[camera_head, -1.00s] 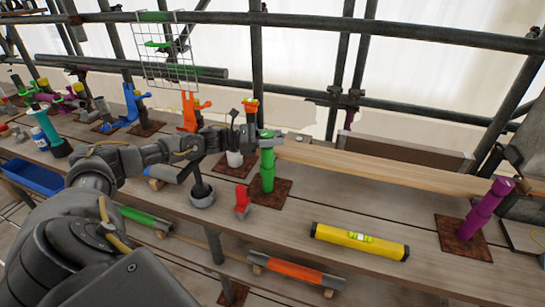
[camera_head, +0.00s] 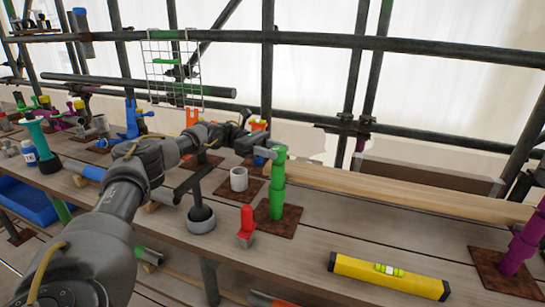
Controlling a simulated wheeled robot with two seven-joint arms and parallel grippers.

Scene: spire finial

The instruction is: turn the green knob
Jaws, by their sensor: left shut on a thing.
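A green knob (camera_head: 278,185) shaped like a stepped post stands on a rusty square plate (camera_head: 292,217) on the plank bench. It leans slightly. My left arm reaches in from the left, and my left gripper (camera_head: 267,151) is at the knob's top end, shut on it. The far finger is partly hidden behind the knob. My right gripper is not in view.
A red block-like piece (camera_head: 247,222) and a dark-handled round tool (camera_head: 201,215) stand left of the knob, with a grey cup (camera_head: 239,179) behind. A yellow level (camera_head: 388,276) lies at right, beside a purple post (camera_head: 522,245). Scaffold pipes run behind.

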